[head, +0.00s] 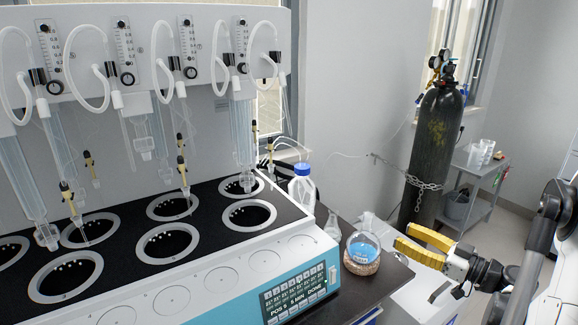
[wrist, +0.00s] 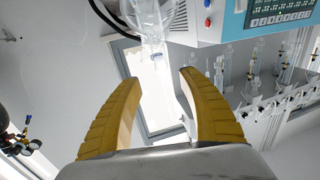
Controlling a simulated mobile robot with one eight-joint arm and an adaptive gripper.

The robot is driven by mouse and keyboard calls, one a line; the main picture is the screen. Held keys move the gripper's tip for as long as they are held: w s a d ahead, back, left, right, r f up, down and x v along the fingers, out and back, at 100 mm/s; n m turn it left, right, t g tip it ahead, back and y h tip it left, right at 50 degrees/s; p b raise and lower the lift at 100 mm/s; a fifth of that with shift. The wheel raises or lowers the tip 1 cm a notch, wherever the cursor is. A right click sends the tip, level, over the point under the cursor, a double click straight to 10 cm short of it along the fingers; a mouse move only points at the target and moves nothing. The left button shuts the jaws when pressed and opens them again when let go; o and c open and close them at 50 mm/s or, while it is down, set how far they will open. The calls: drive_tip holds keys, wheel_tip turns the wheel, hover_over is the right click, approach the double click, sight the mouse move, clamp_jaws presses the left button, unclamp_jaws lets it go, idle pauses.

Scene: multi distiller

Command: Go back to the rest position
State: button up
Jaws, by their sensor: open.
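My gripper (head: 404,236) is at the right in the head view, with its yellow fingers pointing left. It is open and empty. In the wrist view its two yellow fingers (wrist: 161,78) stand apart with nothing between them. A round flask with blue liquid (head: 364,248) sits on a cork ring (head: 362,266) on the dark bench, just left of the fingertips and apart from them in the picture. Clear glassware (wrist: 152,20) shows beyond the fingertips at the top of the wrist view; I cannot tell which piece it is.
The multi-position distiller (head: 250,262) with several ringed wells fills the left. A blue-capped bottle (head: 302,188) and a small conical flask (head: 333,226) stand beside it. A chained gas cylinder (head: 431,150) and a grey cart (head: 478,172) with cups stand behind my gripper.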

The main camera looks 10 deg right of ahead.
drive_tip(key=w+a+r+m+t+h, duration=0.15)
drive_tip(key=r+h, duration=0.25)
drive_tip(key=r, duration=0.4)
drive_tip(key=w+r+m+t+h, duration=0.2)
drive_tip(key=w+r+m+h, duration=0.15)
drive_tip(key=r, duration=0.35)
drive_tip(key=w+a+r+m+t+h, duration=0.1)
drive_tip(key=r+m+t+h, duration=0.1)
drive_tip(key=r+h, duration=0.45)
drive_tip(key=s+a+f+g+y, duration=0.4)
drive_tip(key=s+a+f+g, duration=0.9)
drive_tip(key=s+a+f, duration=0.6)
drive_tip(key=s+a, duration=0.3)
drive_tip(key=s, duration=0.1)
drive_tip(key=shift+s+f+n, duration=0.15)
drive_tip(key=shift+f+n, duration=0.15)
drive_tip(key=shift+f, duration=0.1)
drive_tip(key=shift+g, duration=0.25)
